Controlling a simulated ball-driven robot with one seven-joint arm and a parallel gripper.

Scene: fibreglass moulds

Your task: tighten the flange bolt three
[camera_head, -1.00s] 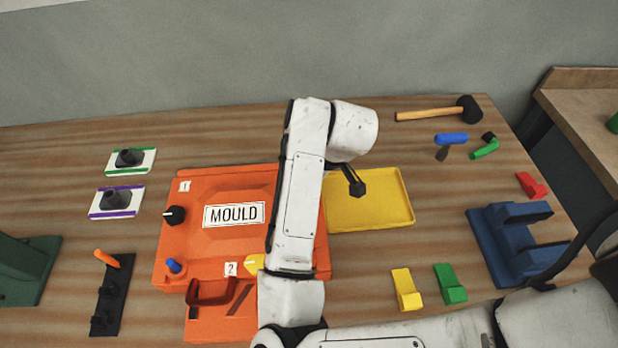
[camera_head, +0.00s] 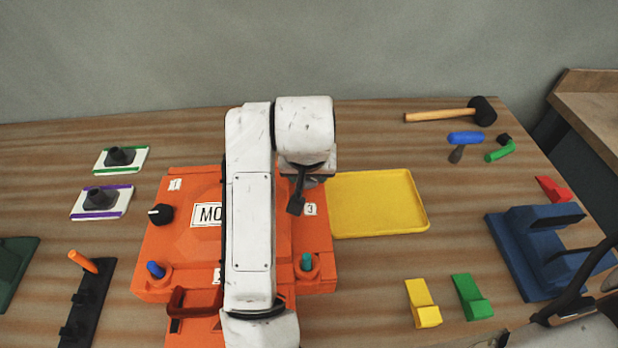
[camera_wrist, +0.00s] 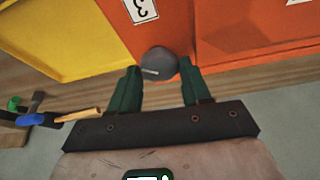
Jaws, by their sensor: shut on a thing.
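The orange mould (camera_head: 205,245) lies on the wooden bench, with numbered labels on its flange. Label 3 (camera_head: 310,209) is at its right edge and also shows in the wrist view (camera_wrist: 141,9). Flange bolt three (camera_wrist: 158,62) is a round grey head with a pale line on top, beside that label. My gripper (camera_wrist: 160,80) has its green fingers on either side of the bolt head, shut on it. A black bolt head (camera_head: 160,214) with a white line sits near label 1 (camera_head: 175,185).
A yellow tray (camera_head: 385,232) lies right of the mould. Yellow (camera_head: 423,303) and green (camera_head: 471,297) wedges, a blue stand (camera_head: 535,250) and a mallet (camera_head: 482,110) are farther right. A black rack (camera_head: 88,300) stands at left. Bench is bare between tray and blue stand.

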